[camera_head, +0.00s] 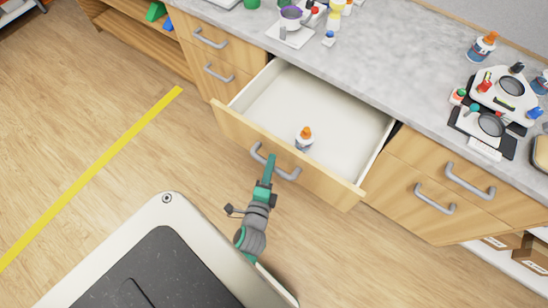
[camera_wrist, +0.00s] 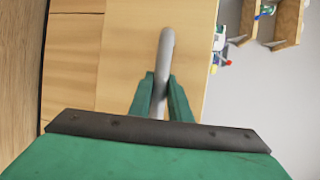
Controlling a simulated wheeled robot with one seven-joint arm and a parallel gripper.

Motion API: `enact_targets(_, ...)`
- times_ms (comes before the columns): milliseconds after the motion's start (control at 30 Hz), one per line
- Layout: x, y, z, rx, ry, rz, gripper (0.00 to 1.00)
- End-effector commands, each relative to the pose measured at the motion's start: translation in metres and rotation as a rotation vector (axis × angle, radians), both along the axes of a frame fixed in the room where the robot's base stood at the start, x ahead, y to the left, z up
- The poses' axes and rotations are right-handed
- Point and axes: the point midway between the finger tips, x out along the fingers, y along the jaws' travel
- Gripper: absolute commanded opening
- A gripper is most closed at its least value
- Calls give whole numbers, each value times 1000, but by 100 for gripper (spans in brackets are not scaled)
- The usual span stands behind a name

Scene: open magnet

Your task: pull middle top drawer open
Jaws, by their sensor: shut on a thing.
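The middle top drawer (camera_head: 232,118) is pulled well out from the counter in the head view, with its white inside showing. A small bottle with an orange cap (camera_head: 304,141) stands inside near the drawer's front. The drawer's grey handle (camera_head: 289,175) is on the wooden front. My gripper (camera_head: 268,168) is shut on this handle, near its left part. In the wrist view, the green fingers of my gripper (camera_wrist: 160,95) lie on both sides of the grey handle (camera_wrist: 165,50). The handle's lower end is hidden behind the gripper body.
Closed drawers with grey handles flank the open one, at left (camera_head: 210,38) and at right (camera_head: 470,182). The grey countertop (camera_head: 400,60) above holds bottles and lab devices. My base fills the lower left. Wooden floor with a yellow stripe (camera_head: 95,175) is clear at left.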

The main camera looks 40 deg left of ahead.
Motion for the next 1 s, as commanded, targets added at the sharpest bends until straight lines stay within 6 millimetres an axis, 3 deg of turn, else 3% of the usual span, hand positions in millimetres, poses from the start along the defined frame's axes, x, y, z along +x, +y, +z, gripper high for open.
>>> enact_targets(167,0,0,0,0,0,1,0)
enact_targets(200,0,0,0,-1,0,1,27)
enact_targets(267,0,0,0,-1,0,1,36)
enact_targets(667,-5,-3,1,-1,0,0,36)
enact_targets(1000,-52,-29,10,-2,2,2,36)
